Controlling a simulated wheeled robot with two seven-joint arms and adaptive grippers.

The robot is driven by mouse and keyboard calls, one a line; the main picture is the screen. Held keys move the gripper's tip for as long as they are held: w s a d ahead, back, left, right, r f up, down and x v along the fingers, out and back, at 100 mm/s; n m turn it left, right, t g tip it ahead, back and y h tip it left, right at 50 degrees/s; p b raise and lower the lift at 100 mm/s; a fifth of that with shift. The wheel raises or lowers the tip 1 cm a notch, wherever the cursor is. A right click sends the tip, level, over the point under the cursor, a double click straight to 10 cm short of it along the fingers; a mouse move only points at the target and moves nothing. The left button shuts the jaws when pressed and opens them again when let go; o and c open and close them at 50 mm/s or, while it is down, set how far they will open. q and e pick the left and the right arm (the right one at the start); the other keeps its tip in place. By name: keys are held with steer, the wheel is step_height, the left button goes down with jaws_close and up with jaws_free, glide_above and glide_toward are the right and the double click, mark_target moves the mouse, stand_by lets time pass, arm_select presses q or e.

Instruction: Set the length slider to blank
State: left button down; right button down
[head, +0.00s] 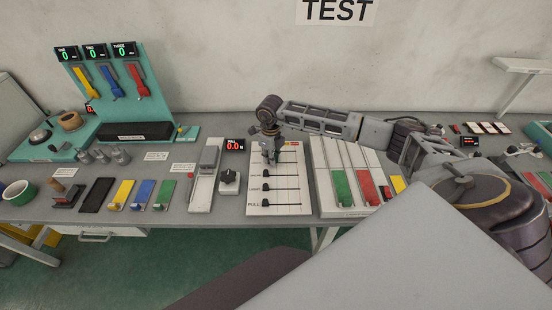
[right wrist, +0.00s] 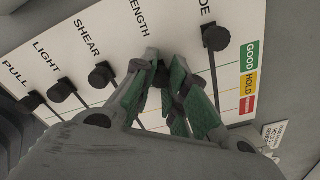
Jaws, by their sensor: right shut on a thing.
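The white slider panel (head: 283,196) lies on the bench in the head view, with black knobs on horizontal tracks. My right gripper (head: 270,158) reaches down onto its far part. In the right wrist view the gripper (right wrist: 167,76) is shut on a dark knob (right wrist: 161,76) below the label ending in "ENGTH", the length slider's knob. The fingers hide most of this knob and its track, so its exact setting is unclear. The neighbouring shear knob (right wrist: 101,75) and the knob by the label ending in "DE" (right wrist: 215,38) stand free on either side. My left gripper is out of view.
Green, yellow and red labels (right wrist: 249,82) lie at the panel's edge. Left of the panel are a black dial (head: 230,181) and a grey lever device (head: 205,175). A white board with green and red blocks (head: 342,188) lies to the right, close to the panel.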

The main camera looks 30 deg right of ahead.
steer(key=shift+w+a+r+b, duration=0.15)
steer(key=shift+w+a, duration=0.15)
steer(key=shift+a, duration=0.25)
steer(key=shift+w+a+f+b, duration=0.15)
steer(key=shift+w+a, duration=0.15)
steer(key=shift+a, duration=0.2)
steer(key=shift+r, duration=0.1)
steer(key=c, duration=1.4)
jaws_free()
steer(key=shift+w+a, duration=0.1)
steer(key=shift+o, duration=0.2)
step_height(320, 180, up, 12)
